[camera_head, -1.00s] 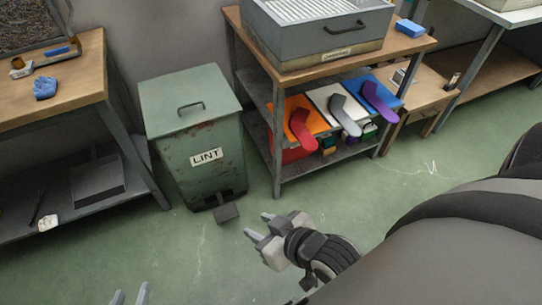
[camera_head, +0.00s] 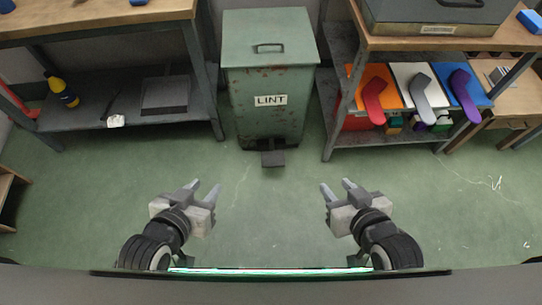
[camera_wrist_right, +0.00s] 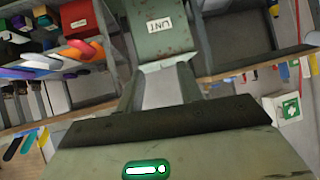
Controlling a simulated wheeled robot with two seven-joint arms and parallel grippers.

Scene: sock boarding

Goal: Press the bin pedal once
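The green lint bin (camera_head: 270,75) stands on the floor at the back centre, with a shut lid, a top handle and a LINT label. Its dark pedal (camera_head: 273,158) sticks out at the foot of its front, near the floor. Nothing is touching the pedal. My left gripper (camera_head: 205,186) is open and empty, in the picture below and left of the pedal. My right gripper (camera_head: 337,185) is open and empty, below and right of it. The bin's label side also shows at the top of the right wrist view (camera_wrist_right: 158,42).
A workbench (camera_head: 100,12) with a lower shelf stands left of the bin. A bench (camera_head: 330,150) with red, grey and purple sock shapes on its shelf stands to the right. The green floor (camera_head: 265,220) before the bin is clear.

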